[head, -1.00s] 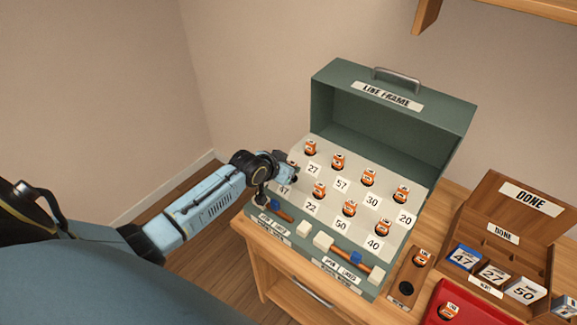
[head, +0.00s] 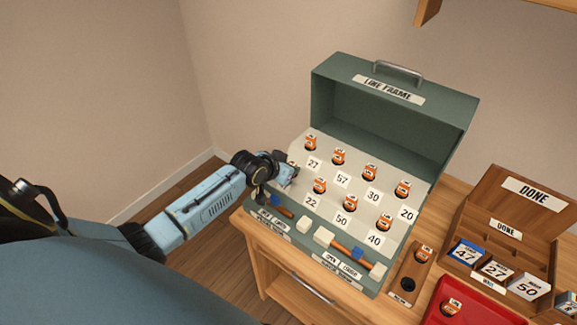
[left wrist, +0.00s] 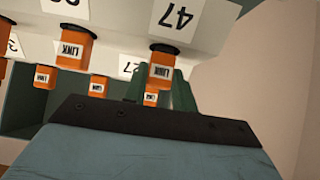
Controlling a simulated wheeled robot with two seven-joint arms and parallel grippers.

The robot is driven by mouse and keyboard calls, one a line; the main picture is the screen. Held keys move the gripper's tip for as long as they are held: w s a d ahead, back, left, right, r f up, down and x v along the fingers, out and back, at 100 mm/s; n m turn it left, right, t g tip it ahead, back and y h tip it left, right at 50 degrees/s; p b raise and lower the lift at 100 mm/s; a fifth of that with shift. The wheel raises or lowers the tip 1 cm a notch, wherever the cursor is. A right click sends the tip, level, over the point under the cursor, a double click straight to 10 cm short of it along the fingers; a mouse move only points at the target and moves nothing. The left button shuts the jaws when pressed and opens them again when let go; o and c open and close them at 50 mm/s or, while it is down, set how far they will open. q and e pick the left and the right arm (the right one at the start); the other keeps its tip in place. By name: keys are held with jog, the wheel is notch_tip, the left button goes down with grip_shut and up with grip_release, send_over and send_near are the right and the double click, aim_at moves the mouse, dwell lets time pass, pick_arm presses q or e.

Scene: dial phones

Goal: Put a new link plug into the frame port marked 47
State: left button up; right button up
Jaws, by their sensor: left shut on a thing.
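The green line frame (head: 395,98) stands open on the wooden desk, with orange link plugs in its numbered ports. My left gripper (head: 287,174) is at the left end of the lower row and covers the 47 label there. In the left wrist view, which is upside down, the 47 label (left wrist: 172,18) shows above an orange link plug (left wrist: 162,70). My left gripper's green fingers (left wrist: 160,88) are shut on this plug. Its dark end is at the port under the 47; I cannot tell how deep it sits. My right gripper is not in view.
A wooden holder (head: 398,268) has one plug and an empty hole. A red tray (head: 435,310) holds a plug. The DONE box (head: 530,190) holds cards, including a blue 47 card (head: 466,254).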

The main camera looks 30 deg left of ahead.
pick_arm(q)
jog(key=shift+f, duration=0.15)
jog(key=o, duration=1.2)
jog(key=shift+r+p, duration=3.8)
jog(key=shift+p, duration=0.15)
jog(key=shift+r, duration=0.1)
jog(key=shift+r+p, duration=1.3)
jog(key=shift+r, duration=0.6)
